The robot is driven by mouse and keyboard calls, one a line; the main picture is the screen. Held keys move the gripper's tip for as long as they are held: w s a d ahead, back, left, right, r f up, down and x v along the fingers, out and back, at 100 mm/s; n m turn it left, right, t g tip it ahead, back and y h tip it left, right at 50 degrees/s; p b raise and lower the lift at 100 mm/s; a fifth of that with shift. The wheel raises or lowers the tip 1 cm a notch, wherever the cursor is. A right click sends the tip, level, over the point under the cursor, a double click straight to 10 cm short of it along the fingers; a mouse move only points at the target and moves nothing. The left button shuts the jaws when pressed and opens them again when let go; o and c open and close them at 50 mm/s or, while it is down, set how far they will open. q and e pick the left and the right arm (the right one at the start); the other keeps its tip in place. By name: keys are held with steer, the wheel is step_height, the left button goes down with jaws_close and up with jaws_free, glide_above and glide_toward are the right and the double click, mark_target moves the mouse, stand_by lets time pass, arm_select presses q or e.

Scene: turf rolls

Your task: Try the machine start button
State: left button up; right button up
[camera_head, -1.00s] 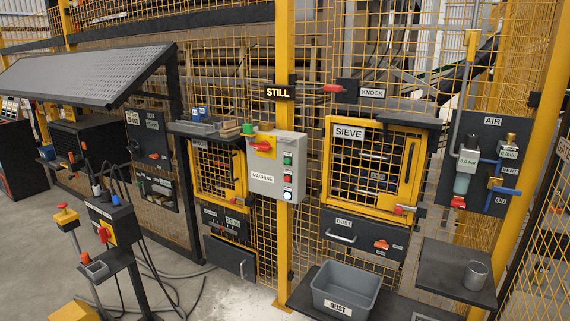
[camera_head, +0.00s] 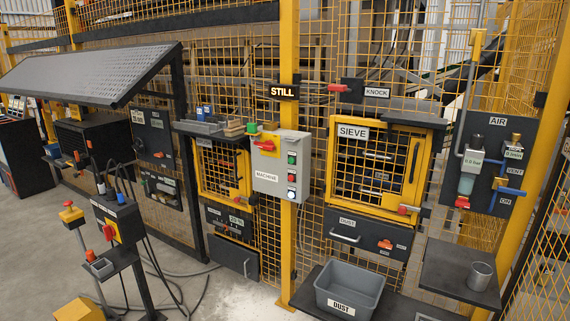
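The grey machine control box (camera_head: 281,166), labelled MACHINE, is mounted on a yellow post in the middle of the head view. A red rotary switch on a yellow plate (camera_head: 265,146) sits at its upper left. Down its right side are a green button (camera_head: 292,159), a red button (camera_head: 292,176) and a third, pale button (camera_head: 291,193). Which one is the start button is not legible. A lit sign (camera_head: 283,91) above the box reads STILL. Neither of my grippers shows in the head view.
Right of the box is a yellow-framed SIEVE door (camera_head: 352,133), with a grey DUST bin (camera_head: 350,290) below. The AIR panel (camera_head: 487,165) and a metal cup (camera_head: 480,275) on a shelf are at right. A pedestal (camera_head: 119,227) with cables stands at left. Open floor lies at lower left.

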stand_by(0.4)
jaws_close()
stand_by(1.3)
